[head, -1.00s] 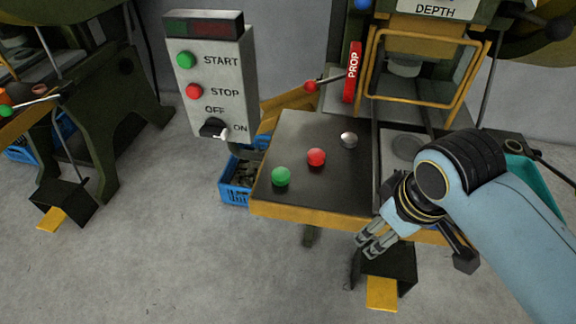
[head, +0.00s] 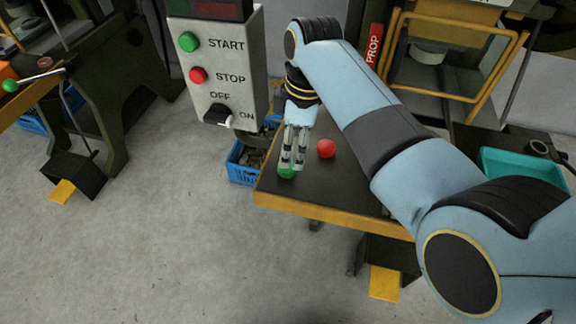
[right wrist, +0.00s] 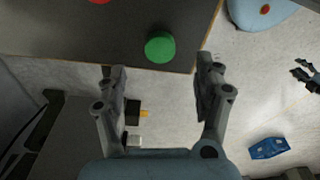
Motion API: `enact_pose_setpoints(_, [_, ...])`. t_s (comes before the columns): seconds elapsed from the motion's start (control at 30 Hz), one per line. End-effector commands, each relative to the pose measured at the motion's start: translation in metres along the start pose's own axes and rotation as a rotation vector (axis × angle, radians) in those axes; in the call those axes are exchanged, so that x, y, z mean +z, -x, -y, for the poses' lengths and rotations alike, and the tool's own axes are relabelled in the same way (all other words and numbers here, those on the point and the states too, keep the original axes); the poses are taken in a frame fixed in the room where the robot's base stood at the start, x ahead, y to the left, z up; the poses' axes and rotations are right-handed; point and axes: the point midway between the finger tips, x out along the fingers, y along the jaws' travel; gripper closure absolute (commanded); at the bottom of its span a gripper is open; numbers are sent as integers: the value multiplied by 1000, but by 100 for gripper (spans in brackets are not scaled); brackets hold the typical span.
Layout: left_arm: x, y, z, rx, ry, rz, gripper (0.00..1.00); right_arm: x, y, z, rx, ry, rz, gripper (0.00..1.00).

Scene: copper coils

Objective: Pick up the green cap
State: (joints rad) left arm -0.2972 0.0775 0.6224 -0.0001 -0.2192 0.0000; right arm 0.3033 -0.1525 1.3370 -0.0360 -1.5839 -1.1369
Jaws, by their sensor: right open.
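The green cap (head: 287,173) sits on the dark table top (head: 268,190) near its front left corner, partly covered by my right gripper. My right gripper (head: 293,166) reaches down over it from above. In the right wrist view the green cap (right wrist: 160,47) lies beyond the fingertips, between their lines, near the table edge. There the right gripper (right wrist: 160,75) is open and empty, with its fingers spread on either side.
A red cap (head: 326,148) sits on the table to the right of the green one. A control box (head: 225,60) with START and STOP buttons stands behind. A blue crate (head: 243,165) is left of the table, and a teal tray (head: 520,165) is at the right.

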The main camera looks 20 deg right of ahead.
Motion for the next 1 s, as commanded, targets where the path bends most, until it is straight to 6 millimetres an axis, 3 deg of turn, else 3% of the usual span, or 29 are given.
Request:
enact_pose_setpoints(0.17, [15, -3, 3, -3, -2, 22, 60, 0, -16, 0, 1, -2, 0, 31])
enact_pose_setpoints(0.5, [7, -13, 2, -3, -2, 9, 60, -2, -63, 2, 1, -3, 0, 31])
enact_pose_setpoints(0.77, [2, -13, 2, -3, -2, 2, 60, -2, -66, 2, 3, -3, -1, 31])
enact_pose_setpoints(1.0, [4, -13, 2, -3, -1, 4, 60, -2, -66, 2, 3, -3, 0, 59])
